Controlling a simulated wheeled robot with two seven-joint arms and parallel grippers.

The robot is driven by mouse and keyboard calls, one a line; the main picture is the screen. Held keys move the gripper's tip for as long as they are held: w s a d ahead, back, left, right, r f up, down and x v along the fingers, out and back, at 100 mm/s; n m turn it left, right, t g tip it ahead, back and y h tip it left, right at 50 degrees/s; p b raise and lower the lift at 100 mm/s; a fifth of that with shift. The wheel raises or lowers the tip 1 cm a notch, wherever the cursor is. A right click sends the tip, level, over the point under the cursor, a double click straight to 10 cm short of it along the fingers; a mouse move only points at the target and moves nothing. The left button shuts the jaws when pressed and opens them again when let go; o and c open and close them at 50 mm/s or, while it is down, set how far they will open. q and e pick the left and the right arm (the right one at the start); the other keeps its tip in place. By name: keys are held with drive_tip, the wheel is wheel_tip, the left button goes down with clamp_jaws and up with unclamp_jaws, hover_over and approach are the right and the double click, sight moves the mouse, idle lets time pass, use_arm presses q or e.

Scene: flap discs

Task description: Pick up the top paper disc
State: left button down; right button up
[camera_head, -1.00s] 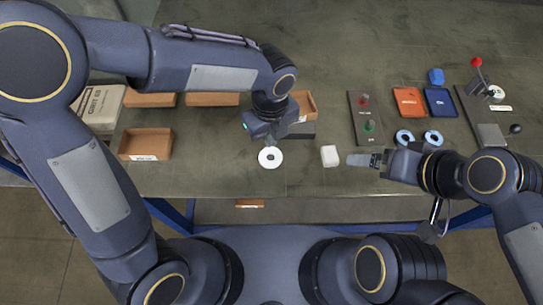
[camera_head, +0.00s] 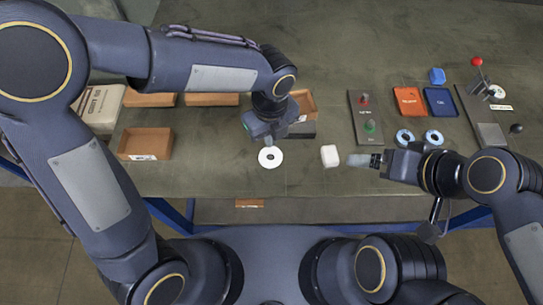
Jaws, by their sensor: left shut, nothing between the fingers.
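A white paper disc (camera_head: 270,163) with a dark centre hole lies at the front middle of the table; whether others lie under it I cannot tell. My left gripper (camera_head: 270,138) points down just behind the disc, shut and empty, its fingertips hard to make out. My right gripper (camera_head: 362,160) is low over the table to the right of a white block, pointing left; its jaws are too small to read.
A white block (camera_head: 329,156) sits between the disc and my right gripper. Brown trays (camera_head: 147,156) stand at the left. A button panel (camera_head: 355,115), orange (camera_head: 408,94) and blue (camera_head: 440,110) pads, blue-rimmed discs (camera_head: 405,137) and a red-knobbed lever (camera_head: 477,62) are at the right.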

sight(271, 158)
use_arm(q)
drive_tip(key=shift+f+b, duration=1.1)
drive_tip(key=shift+f, duration=0.45)
use_arm(e)
drive_tip(key=shift+f, duration=1.15)
use_arm(q)
drive_tip(key=shift+s, duration=1.05)
use_arm(e)
drive_tip(key=shift+f, duration=0.15)
use_arm(q)
wheel_tip(271, 158, up, 6)
drive_tip(key=p, duration=0.5)
drive_tip(key=shift+r, duration=0.1)
use_arm(e)
wheel_tip(271, 158, up, 5)
drive_tip(key=shift+r, duration=0.15)
drive_tip(key=shift+c, duration=0.4)
